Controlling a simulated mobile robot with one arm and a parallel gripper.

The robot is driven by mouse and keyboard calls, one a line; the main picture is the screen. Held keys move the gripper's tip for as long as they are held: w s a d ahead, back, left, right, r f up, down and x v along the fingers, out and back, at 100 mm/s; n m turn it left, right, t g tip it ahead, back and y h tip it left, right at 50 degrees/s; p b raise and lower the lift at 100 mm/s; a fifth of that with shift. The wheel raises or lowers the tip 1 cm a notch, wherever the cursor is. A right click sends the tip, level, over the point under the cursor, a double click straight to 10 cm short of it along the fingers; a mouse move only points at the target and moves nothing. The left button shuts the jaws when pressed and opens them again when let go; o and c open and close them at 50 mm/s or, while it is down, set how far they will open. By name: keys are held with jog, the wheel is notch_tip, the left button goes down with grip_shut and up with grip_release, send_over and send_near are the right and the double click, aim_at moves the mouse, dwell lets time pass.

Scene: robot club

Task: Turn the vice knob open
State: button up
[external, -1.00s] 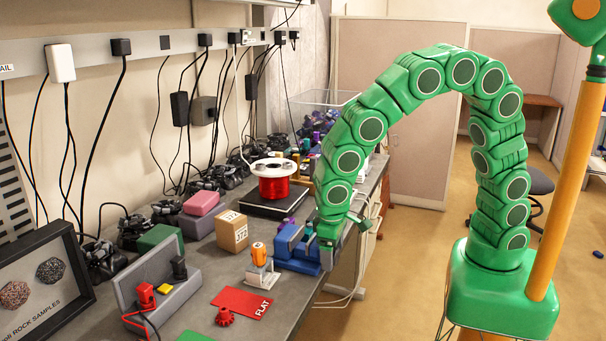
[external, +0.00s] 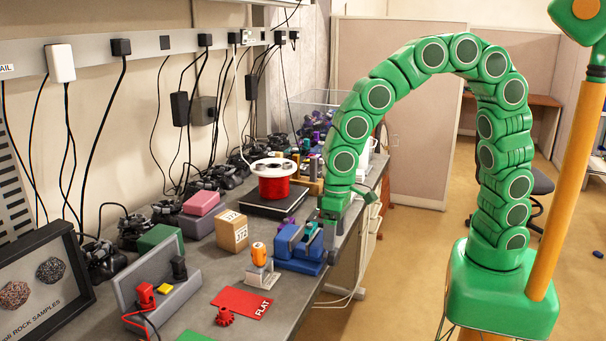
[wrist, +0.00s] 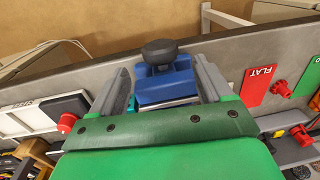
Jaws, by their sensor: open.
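The blue vice (external: 298,250) stands at the right edge of the workbench in the external view. In the wrist view the vice (wrist: 165,85) shows with its round black knob (wrist: 160,51) facing the bench edge. My gripper (wrist: 160,66) is open, with one grey finger on each side of the vice and knob in the picture. The fingers look apart from the knob; I cannot tell the depth between them. In the external view my gripper (external: 328,226) is at the right rear of the vice, and the knob cannot be made out there.
A stand with an orange handle (external: 258,256), a red FLAT card (external: 241,302) and a red gear (external: 224,316) are in front of the vice. A cardboard box (external: 232,231) and a red wire spool (external: 274,182) stand behind. Open floor lies right of the bench.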

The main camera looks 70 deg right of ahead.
jog(key=r, duration=0.3)
jog(key=shift+d, duration=0.35)
jog(key=s+d+r, duration=0.2)
jog(key=s+d, duration=0.6)
jog(key=d, duration=0.2)
jog(key=s+d+r+g+h, duration=0.1)
jog(key=s+d+r, duration=0.2)
jog(key=s+d, duration=0.6)
jog(key=shift+d+r, duration=0.35)
jog(key=shift+d, duration=0.3)
jog(key=s+d, duration=0.4)
jog(key=s, duration=0.4)
jog(key=shift+s+d+g, duration=0.15)
jog(key=shift+s+g, duration=0.2)
jog(key=shift+g, duration=0.05)
